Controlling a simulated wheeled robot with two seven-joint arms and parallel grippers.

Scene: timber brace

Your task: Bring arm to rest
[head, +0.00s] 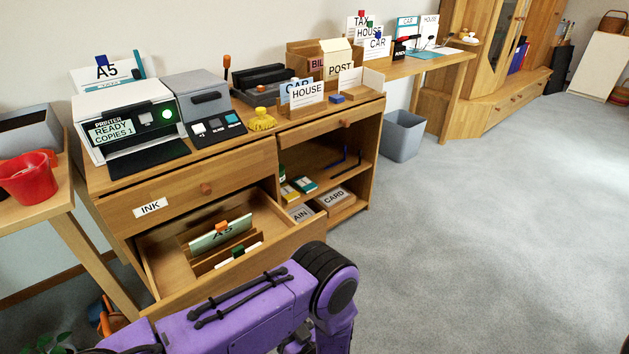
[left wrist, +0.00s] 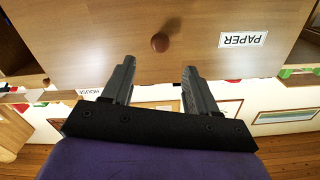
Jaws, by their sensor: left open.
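My left arm (head: 250,310) is purple and reaches in from the bottom left of the head view, in front of the open lower drawer (head: 170,262). Its fingers are hidden there. In the left wrist view my left gripper (left wrist: 158,66) is open with nothing between its fingers. Beyond the fingertips is a wooden front (left wrist: 110,30) with a round knob (left wrist: 160,42) and an upside-down PAPER label (left wrist: 243,39). The fingers look apart from the knob. My right gripper is in neither view.
The drawer holds a green A5 folder (head: 222,233) and dividers. Above it is a shut INK drawer (head: 215,180). A printer (head: 125,122) stands on the cabinet, and a red bucket (head: 30,180) at the left. Carpet (head: 480,240) to the right is clear.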

